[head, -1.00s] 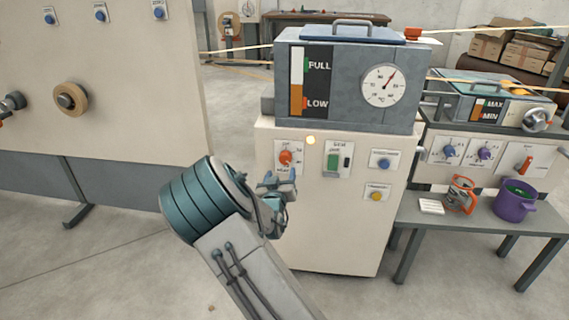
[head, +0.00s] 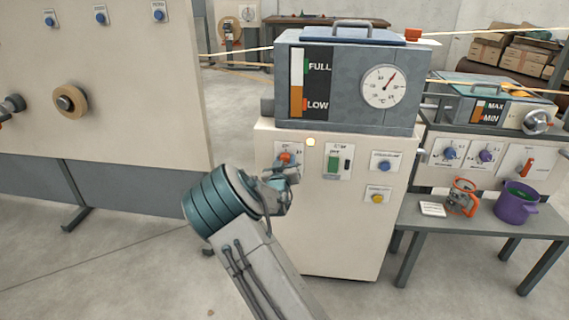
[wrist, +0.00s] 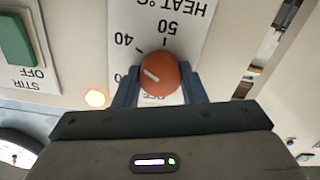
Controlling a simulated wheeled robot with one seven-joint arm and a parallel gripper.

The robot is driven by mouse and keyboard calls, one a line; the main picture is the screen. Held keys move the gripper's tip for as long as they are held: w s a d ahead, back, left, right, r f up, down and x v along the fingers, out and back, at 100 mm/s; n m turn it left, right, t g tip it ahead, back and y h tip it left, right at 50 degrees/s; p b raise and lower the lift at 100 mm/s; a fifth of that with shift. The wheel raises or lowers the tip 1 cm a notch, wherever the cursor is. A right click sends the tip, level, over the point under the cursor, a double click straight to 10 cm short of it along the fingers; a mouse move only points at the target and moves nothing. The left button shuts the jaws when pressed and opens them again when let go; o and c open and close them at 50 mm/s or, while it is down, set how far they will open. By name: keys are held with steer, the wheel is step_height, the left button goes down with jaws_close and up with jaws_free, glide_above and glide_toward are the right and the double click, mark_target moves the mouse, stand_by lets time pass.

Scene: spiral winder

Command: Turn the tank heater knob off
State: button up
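The orange tank heater knob (wrist: 160,74) sits on a white plate marked HEAT °C (wrist: 175,25), which appears upside down in the wrist view. Its white pointer mark points up and left, towards the 40 side. In the head view the knob (head: 286,157) shows just above my gripper (head: 282,172), on the front of the cream cabinet (head: 345,230). In the wrist view my gripper (wrist: 160,88) has its two blue-grey fingers apart, one on each side of the knob. I cannot tell whether they touch it. The lower scale is partly hidden.
A glowing amber lamp (head: 310,142) is beside the plate. A green STIR switch (head: 333,162), a blue knob (head: 384,165) and a yellow knob (head: 377,198) are to the right. The tank (head: 345,80) with a dial stands on top.

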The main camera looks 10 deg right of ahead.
steer(key=c, duration=0.4)
steer(key=n+b, duration=0.2)
steer(key=n, duration=2.1)
steer(key=shift+f+n, duration=0.15)
steer(key=shift+n, duration=0.25)
stand_by(0.4)
steer(key=o, duration=1)
